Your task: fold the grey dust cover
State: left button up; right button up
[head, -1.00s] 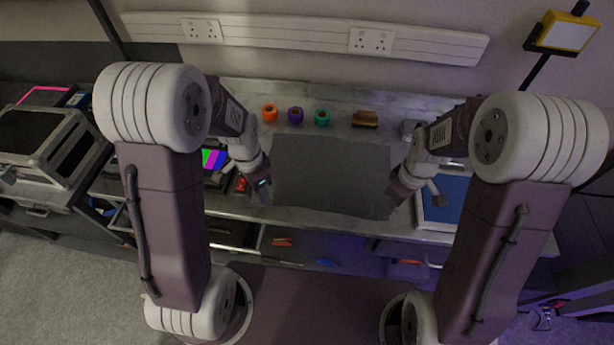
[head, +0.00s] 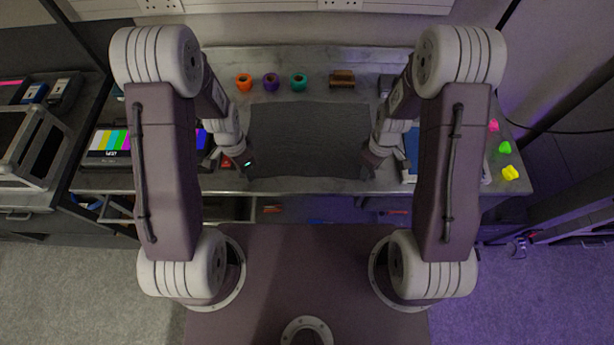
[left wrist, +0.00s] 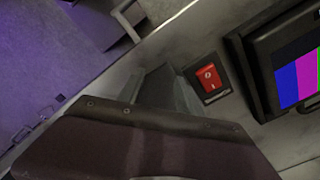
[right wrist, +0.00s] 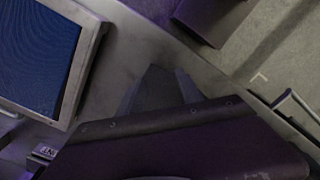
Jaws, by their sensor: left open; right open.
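The grey dust cover (head: 308,135) lies spread flat on the bench in the head view, a dark, roughly rectangular sheet. My left gripper (head: 248,170) is open at its near left corner. My right gripper (head: 367,169) is open at its near right corner. Neither holds any visible part of the cover. Whether the fingertips touch the cloth cannot be told. In the left wrist view my gripper's fingers (left wrist: 166,90) show over the bench, and in the right wrist view the fingers (right wrist: 160,90) do too. The cover cannot be made out in either wrist view.
Orange (head: 244,82), purple (head: 271,80) and teal (head: 299,81) rolls and a brown block (head: 342,78) stand behind the cover. A red switch box (left wrist: 207,77) and a monitor (left wrist: 290,75) are left of it. A blue-topped tray (right wrist: 45,55) lies right.

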pick_arm(q)
jog(key=shift+s+d+f, duration=0.1)
jog(key=shift+s+f, duration=0.05)
jog(key=shift+s, duration=0.05)
pick_arm(e)
jog(key=shift+s+d+f, duration=0.1)
jog(key=shift+s+f, duration=0.1)
pick_arm(q)
jog(key=shift+w+f, duration=0.1)
pick_arm(e)
jog(key=shift+w, duration=0.1)
pick_arm(q)
jog(key=shift+f, duration=0.25)
pick_arm(e)
jog(key=shift+a+f, duration=0.2)
jog(key=shift+f, duration=0.1)
pick_arm(q)
jog(key=shift+r, duration=0.15)
pick_arm(e)
jog(key=shift+d+r, duration=0.1)
pick_arm(q)
grip_shut()
pick_arm(e)
grip_shut()
